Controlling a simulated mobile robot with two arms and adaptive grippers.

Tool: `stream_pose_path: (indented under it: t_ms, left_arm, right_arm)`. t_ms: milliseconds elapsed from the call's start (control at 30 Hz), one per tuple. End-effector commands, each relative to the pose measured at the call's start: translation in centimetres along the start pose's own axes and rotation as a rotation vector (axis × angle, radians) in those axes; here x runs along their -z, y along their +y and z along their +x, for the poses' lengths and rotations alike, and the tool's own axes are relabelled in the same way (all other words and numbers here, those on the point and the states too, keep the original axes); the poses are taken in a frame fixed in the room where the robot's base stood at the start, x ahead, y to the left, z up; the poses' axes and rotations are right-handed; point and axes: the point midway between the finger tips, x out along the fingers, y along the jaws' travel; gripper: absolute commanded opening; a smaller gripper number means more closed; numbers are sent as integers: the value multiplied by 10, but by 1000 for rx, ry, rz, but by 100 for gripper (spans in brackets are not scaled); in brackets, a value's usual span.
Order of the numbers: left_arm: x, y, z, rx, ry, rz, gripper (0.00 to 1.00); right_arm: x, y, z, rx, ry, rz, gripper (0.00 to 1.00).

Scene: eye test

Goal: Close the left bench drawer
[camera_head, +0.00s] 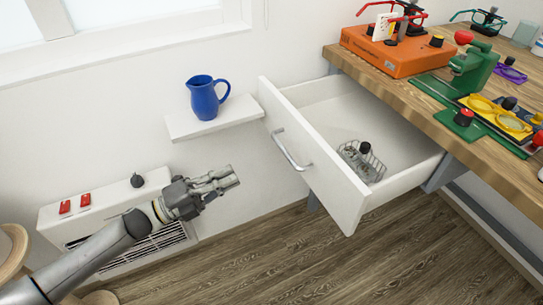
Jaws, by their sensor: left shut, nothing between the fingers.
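The left bench drawer (312,158) is white and stands pulled well out from under the wooden bench top (480,124). Its silver bar handle (291,151) is on the front panel, facing my left arm. Inside the drawer lies a small wire basket (362,163) with a dark-capped bottle (364,148) in or beside it. My left gripper (228,178) is shut and empty, left of the handle and apart from it. My right gripper is not in view.
A white wall shelf (214,117) holds a blue jug (207,97) above my left gripper. A white heater (105,215) with red switches is on the wall behind my arm. An orange device (398,52) and a green tool (474,70) stand on the bench. The floor before the drawer is clear.

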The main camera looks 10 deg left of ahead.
Motion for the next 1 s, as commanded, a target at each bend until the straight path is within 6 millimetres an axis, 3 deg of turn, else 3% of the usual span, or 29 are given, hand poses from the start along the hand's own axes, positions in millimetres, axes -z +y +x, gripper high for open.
stream_pose_path:
  t_ms: [400, 600, 1000]
  left_arm:
    - [-1, -1, 76, 3, -1, -1, 0]
    - [-1, 0, 105, 1, -2, -2, 0]
    - [-1, 1, 120, -1, -3, -3, 0]
  right_arm:
    - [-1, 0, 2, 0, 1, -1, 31]
    - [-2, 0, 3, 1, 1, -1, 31]
    - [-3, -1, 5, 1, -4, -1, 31]
